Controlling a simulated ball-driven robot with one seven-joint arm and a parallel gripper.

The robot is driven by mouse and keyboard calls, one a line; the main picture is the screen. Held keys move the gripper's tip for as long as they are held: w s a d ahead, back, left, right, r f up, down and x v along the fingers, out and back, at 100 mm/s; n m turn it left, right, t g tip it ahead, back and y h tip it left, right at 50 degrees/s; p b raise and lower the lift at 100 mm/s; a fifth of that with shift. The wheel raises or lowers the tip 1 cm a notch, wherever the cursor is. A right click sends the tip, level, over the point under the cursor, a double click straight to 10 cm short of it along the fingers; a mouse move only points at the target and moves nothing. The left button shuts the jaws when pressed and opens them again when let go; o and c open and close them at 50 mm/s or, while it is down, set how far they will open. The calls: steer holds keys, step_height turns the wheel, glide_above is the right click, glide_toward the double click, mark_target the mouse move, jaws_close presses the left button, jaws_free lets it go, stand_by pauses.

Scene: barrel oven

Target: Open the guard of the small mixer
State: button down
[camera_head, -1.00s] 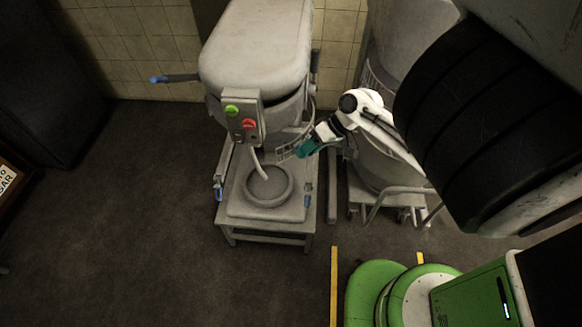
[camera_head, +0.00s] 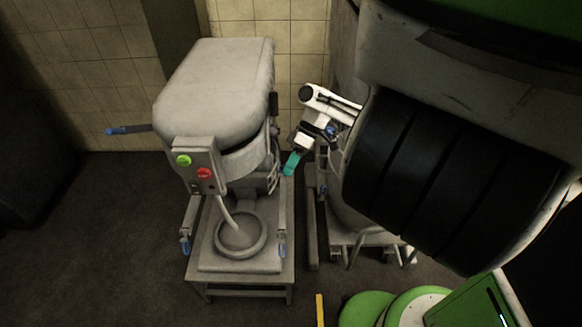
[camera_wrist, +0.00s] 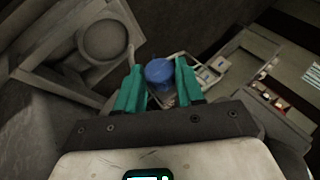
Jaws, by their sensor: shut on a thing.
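The small mixer (camera_head: 215,90) is grey, with a rounded top and a panel bearing a green and a red button. It stands on a low stand. Its barred guard (camera_head: 272,178) shows at the mixer's right side, small and partly hidden. My gripper (camera_head: 291,164), with teal fingers, is beside the guard on the right. In the wrist view my gripper (camera_wrist: 159,85) is shut on a blue knob (camera_wrist: 159,71) between its fingertips. The knob's join to the guard is too small to make out.
A round grey seat (camera_head: 240,237) lies on the stand below the mixer head. Blue-ended levers stand at the stand's sides (camera_head: 282,244). A large wheeled container (camera_head: 360,236) is close on the right. Open dark floor (camera_head: 90,240) lies to the left.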

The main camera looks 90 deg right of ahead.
steer(key=shift+w+d+f, duration=0.1)
stand_by(0.3)
steer(key=c, duration=0.7)
jaws_free()
steer(key=b+v, duration=0.1)
steer(key=v, duration=1)
steer(key=shift+b, duration=0.4)
steer(key=shift+f, duration=0.1)
